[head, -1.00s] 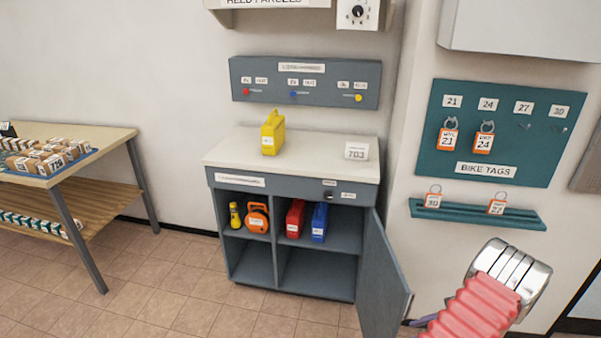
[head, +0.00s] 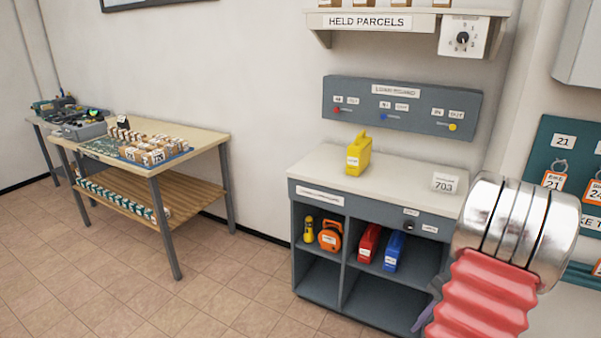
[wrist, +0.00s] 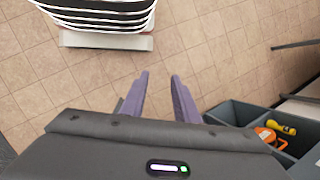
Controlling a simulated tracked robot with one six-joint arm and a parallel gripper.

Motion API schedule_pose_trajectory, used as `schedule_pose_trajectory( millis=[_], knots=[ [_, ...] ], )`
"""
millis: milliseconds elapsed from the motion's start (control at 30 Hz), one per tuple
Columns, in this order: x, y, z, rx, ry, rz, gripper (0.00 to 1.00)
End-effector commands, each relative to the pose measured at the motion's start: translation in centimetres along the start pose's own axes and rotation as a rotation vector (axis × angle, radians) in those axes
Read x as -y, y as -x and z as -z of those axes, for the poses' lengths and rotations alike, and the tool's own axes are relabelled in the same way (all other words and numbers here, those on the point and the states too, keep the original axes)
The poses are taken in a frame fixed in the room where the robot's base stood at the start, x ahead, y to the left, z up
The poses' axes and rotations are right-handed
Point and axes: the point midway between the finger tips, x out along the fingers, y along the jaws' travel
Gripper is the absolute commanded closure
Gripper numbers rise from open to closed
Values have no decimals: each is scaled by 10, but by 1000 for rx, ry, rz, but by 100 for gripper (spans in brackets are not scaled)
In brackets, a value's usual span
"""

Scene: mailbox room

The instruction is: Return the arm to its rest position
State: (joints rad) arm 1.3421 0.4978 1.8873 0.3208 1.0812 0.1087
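My arm (head: 485,295), with red bellows and metal rings, rises at the lower right of the head view, in front of the cabinet's right side. In the wrist view my gripper (wrist: 160,90) has its two purple fingers apart, with only floor tiles between them. It is empty and points down over the floor. The grey cabinet (wrist: 232,112) shows to the right of the fingers, apart from them. In the head view the gripper is mostly hidden; a bit of purple shows beside the bellows.
The cabinet (head: 317,286) holds a yellow torch (head: 308,231), an orange reel (head: 330,236), a red case (head: 369,243) and a blue case (head: 394,251). A yellow case (head: 358,155) stands on top. A parcel table (head: 205,138) is at left. Floor between is clear.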

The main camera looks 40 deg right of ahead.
Motion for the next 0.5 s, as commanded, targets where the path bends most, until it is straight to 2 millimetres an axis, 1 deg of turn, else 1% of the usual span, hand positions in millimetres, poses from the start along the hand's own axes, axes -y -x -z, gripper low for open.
schedule_pose_trajectory(
  millis=[33,200,500],
  knots=[
    [10,4,-13,-16,47,-20,72],
    [36,11,-51,-65,191,-77,72],
    [72,20,-122,-152,447,-161,72]
  ],
)
